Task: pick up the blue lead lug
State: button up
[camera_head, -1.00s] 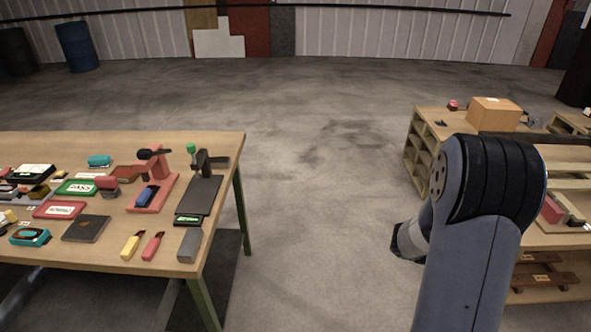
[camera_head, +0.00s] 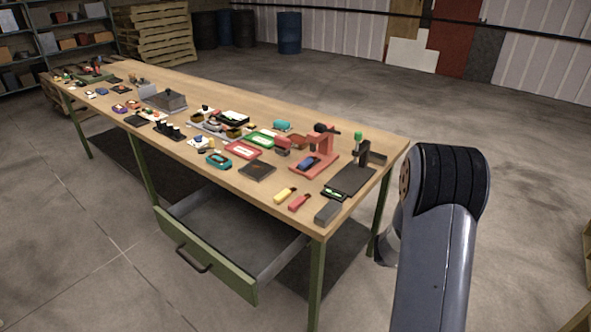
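A small blue piece (camera_head: 306,162) lies on the base of a red press-like fixture (camera_head: 322,160) near the right end of the long wooden table (camera_head: 370,133). I cannot tell from this distance whether it is the lead lug. Other small bluish pieces (camera_head: 102,91) lie near the table's far left end, too small to make out. My arm stands at the right of the view, beside the table's right end. My gripper itself does not show.
An open green drawer (camera_head: 210,262) juts out under the table's front. Many small tools and trays crowd the tabletop. A teal device (camera_head: 217,160), a yellow-handled tool (camera_head: 285,195) and a grey block (camera_head: 328,211) sit near the front edge.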

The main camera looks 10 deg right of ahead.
aim_at(307, 161)
jog(key=i+u, duration=0.25)
jog(key=u, duration=0.2)
jog(key=i+l+u, duration=0.15)
jog(key=u, duration=0.35)
jog(key=i+l+u, duration=0.25)
jog(key=u, duration=0.2)
jog(key=i+l, duration=0.45)
jog(key=l, duration=0.1)
